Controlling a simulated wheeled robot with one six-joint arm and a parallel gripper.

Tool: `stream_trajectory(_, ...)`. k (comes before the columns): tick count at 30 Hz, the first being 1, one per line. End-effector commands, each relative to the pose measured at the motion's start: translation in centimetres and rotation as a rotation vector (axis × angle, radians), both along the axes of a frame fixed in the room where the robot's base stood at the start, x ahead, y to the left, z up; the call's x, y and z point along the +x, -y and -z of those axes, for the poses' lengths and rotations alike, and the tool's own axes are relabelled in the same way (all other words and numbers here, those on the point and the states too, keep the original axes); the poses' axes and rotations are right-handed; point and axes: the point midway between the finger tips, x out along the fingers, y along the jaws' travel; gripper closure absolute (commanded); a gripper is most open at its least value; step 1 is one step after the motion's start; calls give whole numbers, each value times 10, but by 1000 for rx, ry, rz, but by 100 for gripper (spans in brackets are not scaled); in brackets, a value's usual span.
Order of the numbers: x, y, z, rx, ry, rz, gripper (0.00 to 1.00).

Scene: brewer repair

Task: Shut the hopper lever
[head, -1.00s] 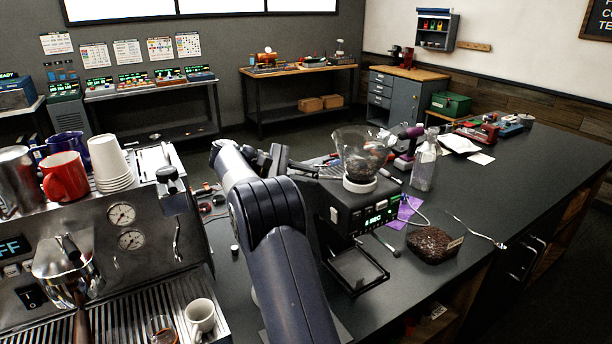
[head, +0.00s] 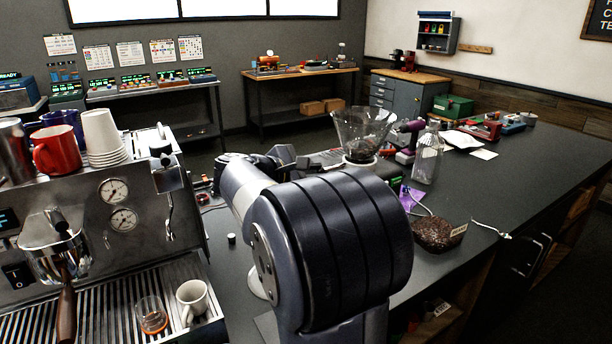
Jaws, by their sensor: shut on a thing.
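The clear glass hopper (head: 364,128), a cone with dark beans low inside, stands on its pale collar on the grinder. The grinder's dark body is mostly hidden behind my arm's large elbow. My gripper (head: 312,162) is at the left side of the hopper's base, small and partly covered by my own arm. It is shut at the place where the hopper lever sits, by the collar. The lever itself is too small and hidden to make out, so its exact angle cannot be told.
The espresso machine (head: 125,215) stands at left with cups on top. A glass bottle (head: 427,158) stands right of the hopper. The right counter (head: 530,170) is largely clear.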

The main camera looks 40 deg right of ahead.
Motion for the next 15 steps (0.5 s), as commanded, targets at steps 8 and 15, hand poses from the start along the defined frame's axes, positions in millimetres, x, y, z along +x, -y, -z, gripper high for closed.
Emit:
stream_trajectory(8, -30, 1, 0, -1, 2, -198, 100)
stream_trajectory(15, -44, 4, 0, -1, 1, -310, 100)
